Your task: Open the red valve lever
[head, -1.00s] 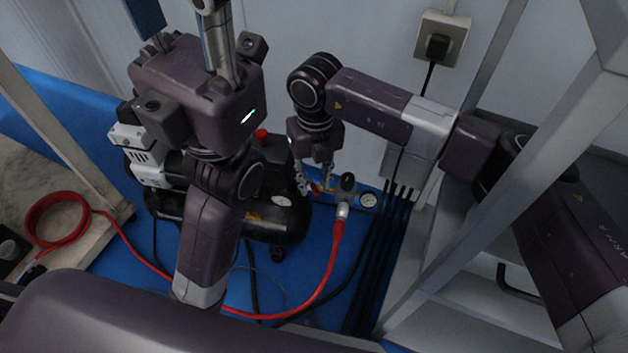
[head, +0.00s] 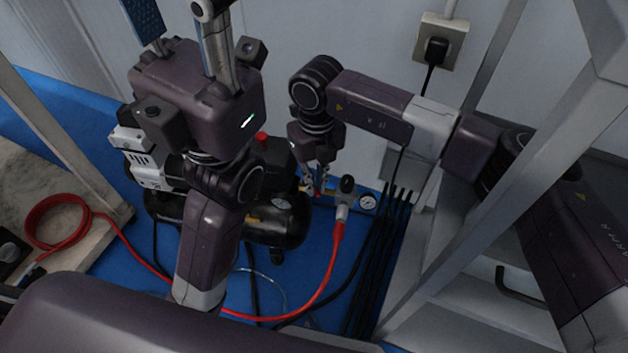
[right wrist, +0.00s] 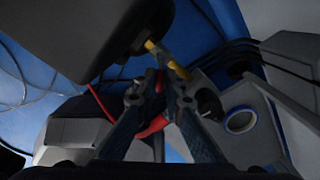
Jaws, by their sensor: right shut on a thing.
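The red valve lever (right wrist: 158,82) shows as a small red patch between my right fingers in the right wrist view, beside brass fittings (right wrist: 176,68). My right gripper (head: 318,190) points down at the brass pipework beside the compressor and is shut on the lever; it also shows in the right wrist view (right wrist: 160,88). The fingers hide most of the lever, so its exact angle cannot be told. My left gripper (head: 178,14) points up near the camera, empty as far as I see. Its fingers stand apart, with their tips near or beyond the top edge.
The black compressor (head: 285,222) stands left of the valve. A regulator with a black knob (head: 347,184) and gauge (head: 368,203) sits just right. A red hose (head: 326,278) curves across the blue floor. Black cables (head: 378,262) run beside a white frame post (head: 480,200).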

